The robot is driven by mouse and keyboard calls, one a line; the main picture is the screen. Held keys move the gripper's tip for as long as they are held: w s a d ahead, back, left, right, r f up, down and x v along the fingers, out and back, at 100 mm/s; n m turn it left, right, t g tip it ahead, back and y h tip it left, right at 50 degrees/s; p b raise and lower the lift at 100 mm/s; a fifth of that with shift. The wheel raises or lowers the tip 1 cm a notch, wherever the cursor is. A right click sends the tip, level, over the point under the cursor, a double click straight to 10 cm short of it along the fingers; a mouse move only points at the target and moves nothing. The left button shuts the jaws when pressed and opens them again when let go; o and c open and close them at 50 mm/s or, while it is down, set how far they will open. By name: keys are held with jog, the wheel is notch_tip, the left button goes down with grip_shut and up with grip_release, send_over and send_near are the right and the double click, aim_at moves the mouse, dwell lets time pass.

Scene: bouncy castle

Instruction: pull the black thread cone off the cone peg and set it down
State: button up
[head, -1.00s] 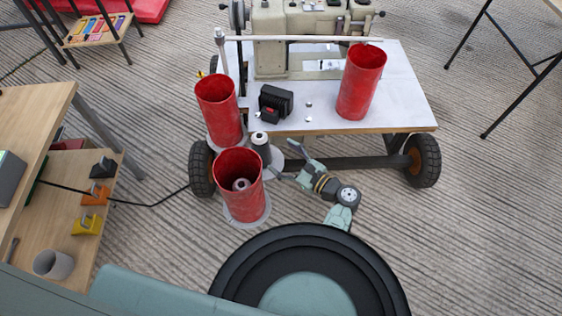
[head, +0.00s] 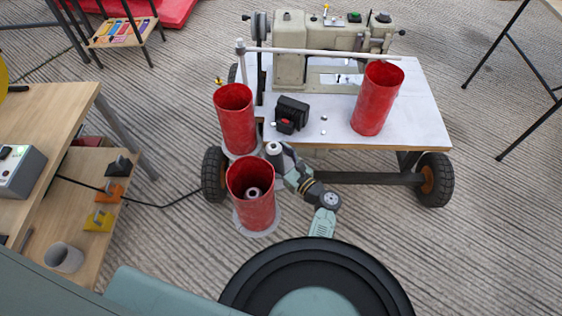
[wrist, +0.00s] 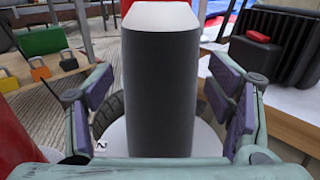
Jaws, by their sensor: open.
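The black thread cone (wrist: 160,90) stands upright in the middle of the wrist view, dark with a white top. In the head view its white top (head: 273,148) shows between two red cylinders, and my gripper hides much of its body. My gripper (head: 284,164) is open. In the wrist view its two fingers with purple pads stand on either side of the cone, with gaps visible on both sides. The cone peg is not visible. A pale round base (wrist: 116,138) shows beneath the cone.
A white-topped wheeled table (head: 330,128) carries a sewing machine (head: 340,55), a black box (head: 291,113) and another red cylinder (head: 377,98).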

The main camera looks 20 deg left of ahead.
jog(key=shift+a, duration=0.1)
jog(key=shift+c, duration=0.3)
jog(key=c, duration=1.4)
jog(key=shift+c, duration=0.2)
jog(key=shift+r, duration=0.1)
notch_tip(320, 180, up, 8)
jog(key=p, duration=0.8)
dwell(0.9)
jog(key=shift+r, duration=0.1)
jog(key=shift+r+p, duration=1.9)
jog(key=shift+r, duration=0.05)
